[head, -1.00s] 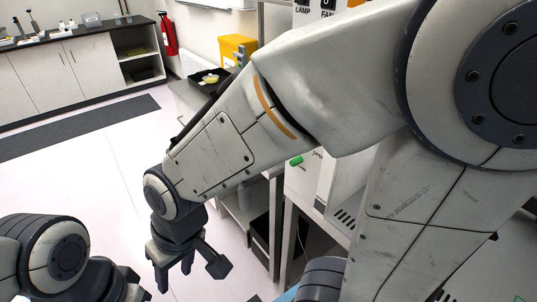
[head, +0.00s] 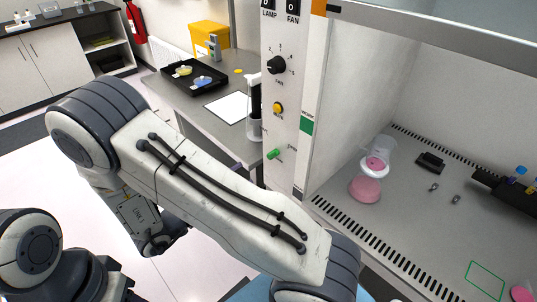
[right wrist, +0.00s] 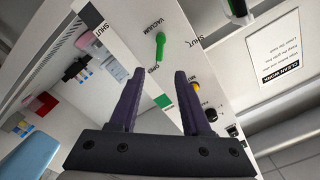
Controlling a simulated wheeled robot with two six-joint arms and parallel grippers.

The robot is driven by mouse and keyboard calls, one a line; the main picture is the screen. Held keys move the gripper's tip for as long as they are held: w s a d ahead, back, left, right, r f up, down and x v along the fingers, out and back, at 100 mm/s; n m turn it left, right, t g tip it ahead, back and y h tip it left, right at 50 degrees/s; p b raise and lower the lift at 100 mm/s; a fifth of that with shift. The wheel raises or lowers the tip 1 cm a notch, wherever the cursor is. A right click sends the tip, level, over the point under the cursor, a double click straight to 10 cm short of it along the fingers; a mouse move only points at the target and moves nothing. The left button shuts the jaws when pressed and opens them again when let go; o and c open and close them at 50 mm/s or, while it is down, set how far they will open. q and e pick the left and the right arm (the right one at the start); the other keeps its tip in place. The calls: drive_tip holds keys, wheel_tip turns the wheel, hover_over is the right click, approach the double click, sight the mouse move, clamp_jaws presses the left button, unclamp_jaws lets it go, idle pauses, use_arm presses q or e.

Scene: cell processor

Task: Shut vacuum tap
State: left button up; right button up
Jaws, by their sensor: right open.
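The vacuum tap (head: 273,153) is a small green lever low on the white front post of the cabinet. In the right wrist view the tap (right wrist: 160,46) lies beyond the fingertips, beside the word VACUUM. One end of its lever points toward the word OPEN; a SHUT label is off to its right. My right gripper (right wrist: 158,74) is open and empty, its two dark fingers apart and not around the lever.
Above the tap are a yellow button (head: 278,107) and a black knob (head: 277,65). The open cabinet at right holds a pink-bottomed flask (head: 365,188) and a black rack (head: 505,190). A side bench carries a black tray (head: 194,78) and a white sheet (head: 229,107).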

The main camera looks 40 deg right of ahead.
sight(273, 155)
drive_tip(key=d+p, duration=0.1)
drive_tip(key=d, duration=0.2)
drive_tip(key=d+p, duration=0.1)
drive_tip(key=d, duration=0.5)
drive_tip(key=shift+w+d+r+p, duration=0.15)
drive_tip(key=shift+w+p, duration=0.1)
drive_tip(key=shift+p, duration=0.15)
drive_tip(key=shift+d, duration=0.5)
drive_tip(key=shift+w, duration=0.1)
clamp_jaws()
